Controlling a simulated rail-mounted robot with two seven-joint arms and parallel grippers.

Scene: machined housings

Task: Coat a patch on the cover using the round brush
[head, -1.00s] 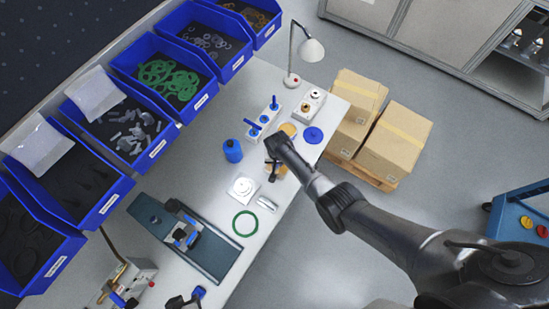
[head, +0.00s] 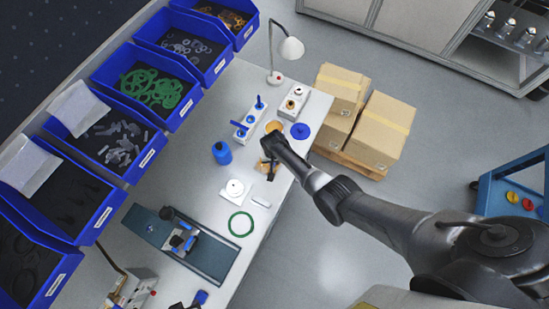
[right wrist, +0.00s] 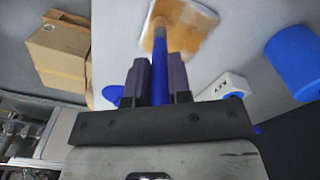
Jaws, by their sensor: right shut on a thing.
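My right gripper (right wrist: 160,82) is shut on the blue handle of the round brush (right wrist: 160,62). The brush points away from the jaws, and its head is blurred against a tan square piece with pale edges (right wrist: 192,32), which looks like the cover. I cannot tell whether the bristles touch it. In the head view my right gripper (head: 269,165) is above this tan piece, and my wrist hides much of it. A round orange-topped pot (head: 273,127) stands just beyond, with a blue disc like a lid (head: 300,131) beside it. My left gripper is not in view.
A blue bottle (head: 222,153), a white holder with blue-handled tools (head: 248,119) and a white round-topped part (head: 235,189) stand close by. A green ring (head: 241,224) lies nearer the rail fixture. A lamp (head: 290,50) stands at the far end; boxes (head: 378,130) are beyond the bench.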

